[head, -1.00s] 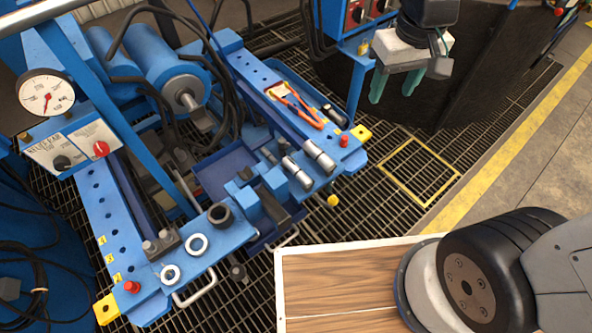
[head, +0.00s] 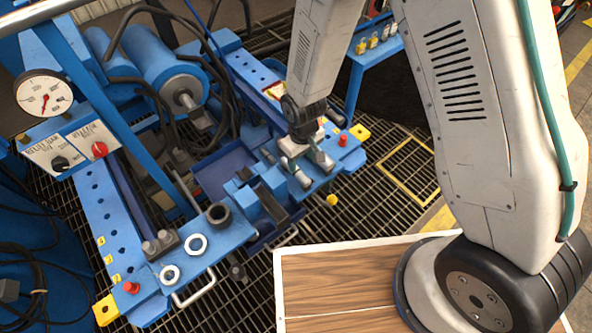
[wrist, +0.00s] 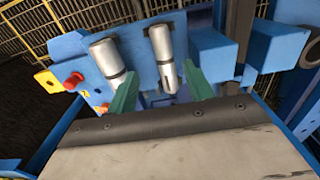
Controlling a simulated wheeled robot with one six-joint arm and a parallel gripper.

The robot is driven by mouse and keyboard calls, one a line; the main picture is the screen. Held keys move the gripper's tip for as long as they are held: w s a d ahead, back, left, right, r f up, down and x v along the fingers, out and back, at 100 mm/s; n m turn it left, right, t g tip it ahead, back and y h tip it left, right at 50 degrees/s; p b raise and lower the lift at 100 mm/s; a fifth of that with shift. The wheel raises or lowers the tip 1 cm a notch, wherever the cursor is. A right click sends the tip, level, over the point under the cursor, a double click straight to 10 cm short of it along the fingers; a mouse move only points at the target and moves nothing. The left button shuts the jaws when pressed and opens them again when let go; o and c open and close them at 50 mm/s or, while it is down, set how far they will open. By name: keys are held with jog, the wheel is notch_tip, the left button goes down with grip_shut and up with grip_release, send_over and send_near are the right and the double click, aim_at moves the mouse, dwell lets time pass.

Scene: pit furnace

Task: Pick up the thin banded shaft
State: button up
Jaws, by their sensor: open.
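The banded shaft (wrist: 161,45) that looks the thinner of two is a silver cylinder with a dark ring, lying on the blue bench. In the wrist view its near end reaches between the green fingers of my gripper (wrist: 161,88), with gaps visible on both sides. The gripper is open and empty, and the left finger sits close to a thicker silver banded shaft (wrist: 108,60). In the head view my gripper (head: 307,165) is low over the bench, and part of the thin shaft (head: 303,180) shows below it; the rest is hidden.
A blue block (wrist: 212,52) stands right of the thin shaft in the wrist view. A red button (head: 342,140) and a yellow corner plate (head: 360,132) are at the bench end. Metal rings (head: 197,243) lie towards the front. A wooden-topped surface (head: 340,270) is below right.

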aim_at(299, 172)
jog(key=f, duration=0.6)
jog(key=shift+a+f, duration=0.4)
grip_shut()
